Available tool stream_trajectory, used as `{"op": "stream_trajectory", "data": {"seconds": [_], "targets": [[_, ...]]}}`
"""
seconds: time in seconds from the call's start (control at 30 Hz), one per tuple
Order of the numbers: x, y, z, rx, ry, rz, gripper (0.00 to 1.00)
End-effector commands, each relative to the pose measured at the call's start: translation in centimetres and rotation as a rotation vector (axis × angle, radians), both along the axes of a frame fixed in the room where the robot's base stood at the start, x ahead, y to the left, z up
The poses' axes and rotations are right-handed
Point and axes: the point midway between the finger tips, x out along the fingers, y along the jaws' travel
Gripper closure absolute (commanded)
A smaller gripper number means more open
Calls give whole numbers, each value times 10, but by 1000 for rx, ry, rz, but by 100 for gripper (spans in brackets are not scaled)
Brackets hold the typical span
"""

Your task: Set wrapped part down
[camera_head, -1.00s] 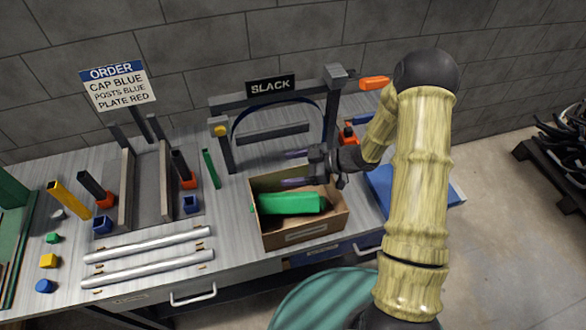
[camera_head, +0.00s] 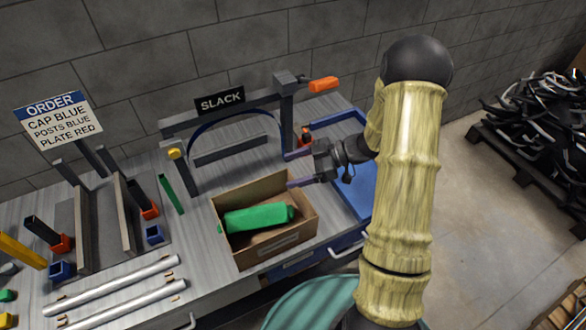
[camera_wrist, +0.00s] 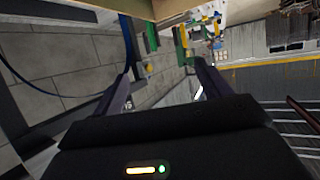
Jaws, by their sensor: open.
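The green wrapped part (camera_head: 258,218) lies inside an open cardboard box (camera_head: 266,249) on the bench, with its left end near the box's left wall. My gripper (camera_head: 288,170) is open and empty at the back right corner of the box, up and to the right of the green part and apart from it. Its two dark fingers also show spread in the wrist view (camera_wrist: 163,78), with nothing between them. The green part cannot be made out in the wrist view.
A frame with a SLACK sign (camera_head: 220,101) stands behind the box. A blue tray (camera_head: 352,190) lies to its right. Silver rails (camera_head: 120,291) and a dark fixture (camera_head: 100,225) with orange and blue pieces are to the left. An ORDER sign (camera_head: 58,120) stands at the back left.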

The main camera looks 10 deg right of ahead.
Motion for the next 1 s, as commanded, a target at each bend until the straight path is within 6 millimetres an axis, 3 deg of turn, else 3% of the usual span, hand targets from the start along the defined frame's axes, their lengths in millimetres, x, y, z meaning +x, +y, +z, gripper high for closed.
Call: {"op": "stream_trajectory", "data": {"seconds": [0.3,0.47,0.63,0.77,0.87,1.0], "targets": [[1,1,0,-2,-3,-4,24],[16,3,6,-58,-37,-89,24],[50,-3,21,-202,-95,-332,24],[65,-18,36,-327,-100,-549,24],[66,-33,46,-413,-72,-712,24],[48,-53,58,-520,17,-920,24]]}}
